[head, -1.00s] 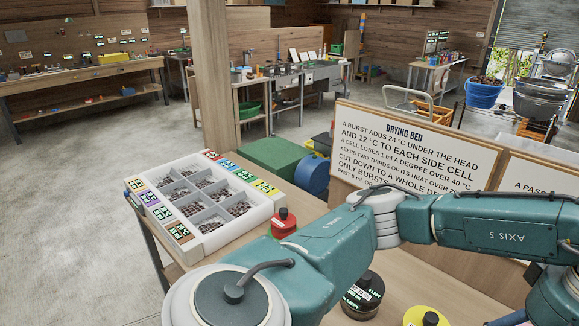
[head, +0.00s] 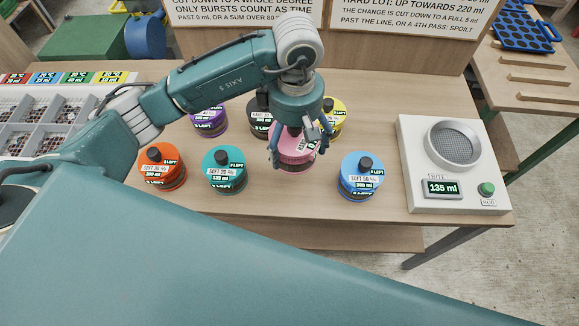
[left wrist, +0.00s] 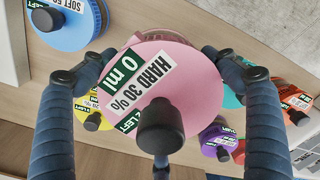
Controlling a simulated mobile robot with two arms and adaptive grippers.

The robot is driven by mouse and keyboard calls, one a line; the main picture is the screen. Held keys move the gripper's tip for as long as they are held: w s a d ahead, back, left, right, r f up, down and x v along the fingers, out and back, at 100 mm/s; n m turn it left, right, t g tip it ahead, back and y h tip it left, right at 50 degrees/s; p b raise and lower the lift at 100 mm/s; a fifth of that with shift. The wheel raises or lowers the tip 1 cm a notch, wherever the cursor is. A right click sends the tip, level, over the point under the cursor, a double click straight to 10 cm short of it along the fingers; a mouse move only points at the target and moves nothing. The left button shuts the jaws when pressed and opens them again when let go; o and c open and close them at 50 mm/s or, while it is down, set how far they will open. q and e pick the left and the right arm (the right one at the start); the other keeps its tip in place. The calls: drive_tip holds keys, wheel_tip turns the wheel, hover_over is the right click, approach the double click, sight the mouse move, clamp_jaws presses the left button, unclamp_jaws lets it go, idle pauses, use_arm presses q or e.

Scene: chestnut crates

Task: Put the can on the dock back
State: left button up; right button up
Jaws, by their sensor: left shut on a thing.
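My left gripper (head: 298,156) is shut on the pink can (head: 296,165), its fingers on both sides of it. In the left wrist view the pink can (left wrist: 192,68) has a black knob and a label reading "HARD 30 %" and "0 ml". It is among the other cans over the table; whether its base touches the tabletop is hard to tell. A white unit with a round mesh-floored seat, perhaps the dock (head: 410,160), stands at the right; its seat is empty and its display reads 135 ml. My right gripper is not in view.
Orange (head: 162,172), teal (head: 224,172), blue (head: 360,180), purple (head: 210,124), black (head: 258,118) and yellow (head: 335,118) cans stand around the pink one. A white divided tray (head: 75,98) is at left. Bare tabletop (head: 290,205) lies in front.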

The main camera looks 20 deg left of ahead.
use_arm(q)
wheel_tip(320, 180, down, 10)
drive_tip(key=shift+a+r+p, duration=0.1)
drive_tip(key=shift+p, duration=1.1)
wheel_tip(320, 180, down, 4)
drive_tip(key=shift+r+p, duration=0.2)
drive_tip(key=shift+p, duration=0.2)
drive_tip(key=shift+f, duration=0.2)
drive_tip(key=o, duration=1.7)
drive_tip(key=shift+s, duration=0.1)
drive_tip(key=shift+r, duration=0.1)
